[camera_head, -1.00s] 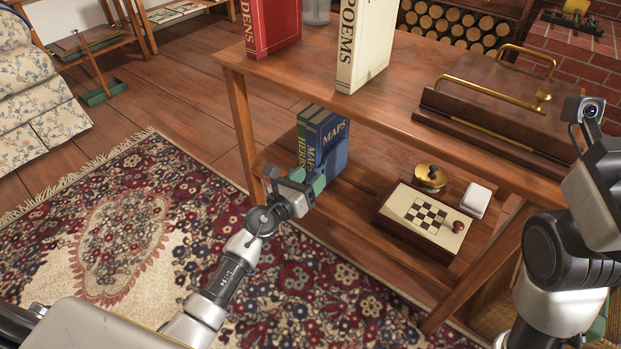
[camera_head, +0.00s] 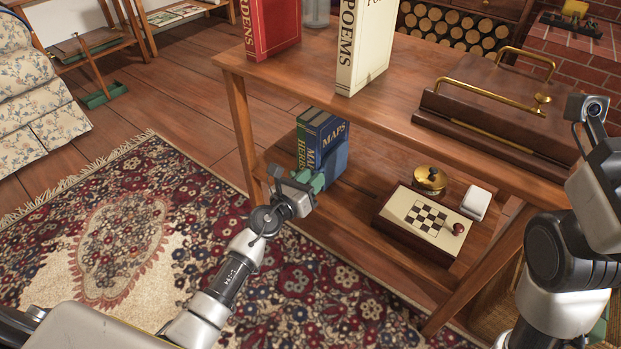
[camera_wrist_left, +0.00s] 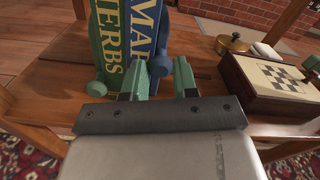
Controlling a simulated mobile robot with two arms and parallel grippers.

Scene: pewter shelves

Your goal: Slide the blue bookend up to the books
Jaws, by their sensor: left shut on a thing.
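The blue bookend (camera_wrist_left: 159,66) has a round knob that shows in the left wrist view, in front of the blue MAPS book (camera_wrist_left: 146,22). In the head view the bookend (camera_head: 339,165) is low against the books' right side; whether a gap is left is hard to tell. The green HERBS book (camera_wrist_left: 112,40) stands upright at the left, with a green knobbed piece (camera_wrist_left: 96,88) beside it. My left gripper (camera_head: 315,182) is shut on the blue bookend, its green-tipped fingers (camera_wrist_left: 160,80) around the knob. My right gripper is out of view; only its arm shows.
A games box (camera_head: 410,238) with a checkered panel, a brass pot (camera_head: 430,180) and a white object (camera_head: 476,201) sit to the right on the lower shelf (camera_head: 360,195). The upper shelf holds the POEMS book (camera_head: 367,45), a red book (camera_head: 272,28) and a brown case (camera_head: 490,95).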

